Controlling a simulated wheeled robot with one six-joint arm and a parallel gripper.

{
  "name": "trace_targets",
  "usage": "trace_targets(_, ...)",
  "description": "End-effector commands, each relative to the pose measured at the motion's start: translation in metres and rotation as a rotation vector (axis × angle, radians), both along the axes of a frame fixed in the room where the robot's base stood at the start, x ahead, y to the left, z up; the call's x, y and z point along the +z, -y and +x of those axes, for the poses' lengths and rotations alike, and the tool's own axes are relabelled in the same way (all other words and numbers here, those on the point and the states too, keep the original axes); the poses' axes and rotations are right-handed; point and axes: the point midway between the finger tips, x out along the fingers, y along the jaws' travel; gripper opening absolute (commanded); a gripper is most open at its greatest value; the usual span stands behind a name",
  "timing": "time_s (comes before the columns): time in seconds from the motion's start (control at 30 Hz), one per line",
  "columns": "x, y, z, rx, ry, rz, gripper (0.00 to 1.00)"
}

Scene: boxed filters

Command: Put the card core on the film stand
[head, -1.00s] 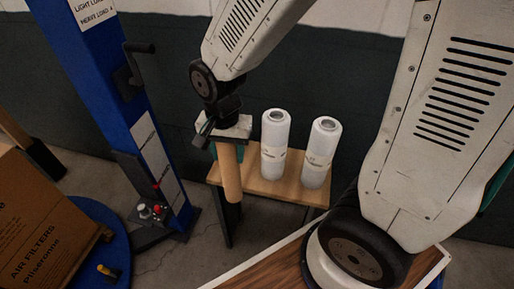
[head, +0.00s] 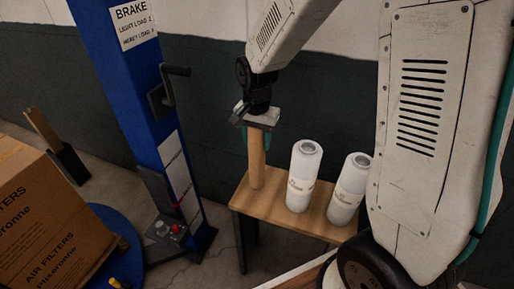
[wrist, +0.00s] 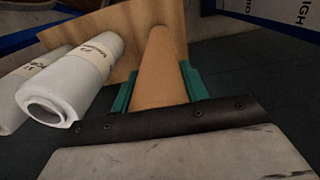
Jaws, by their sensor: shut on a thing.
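The card core (head: 257,161) is a plain brown tube, upright in my gripper (head: 256,130). The green fingers are shut around its upper part. In the wrist view, the card core (wrist: 163,75) runs away from me between the fingers of my gripper (wrist: 160,92). The film stand, which I take to be the low wooden bench (head: 276,214), is under it; its board (wrist: 117,24) also shows in the wrist view. The core's lower end is over the bench's left part. I cannot tell whether it touches the board.
Two white film rolls (head: 302,178) (head: 348,192) stand on the bench, right of the core. A blue column (head: 130,100) with a crank and control box stands to the left. A carton of air filters (head: 50,220) is at far left. My arm fills the right.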

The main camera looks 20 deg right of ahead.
Motion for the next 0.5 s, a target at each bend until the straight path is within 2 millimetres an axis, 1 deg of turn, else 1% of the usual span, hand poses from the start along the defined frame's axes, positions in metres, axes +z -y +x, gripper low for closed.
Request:
trace_targets(0.07,-0.005,0.001,0.001,0.0,-0.001,0.0,0.22)
trace_targets(0.3,-0.034,0.0,0.0,0.0,-0.003,0.0,0.22)
trace_targets(0.5,-0.035,0.0,0.0,0.0,0.0,0.0,0.22)
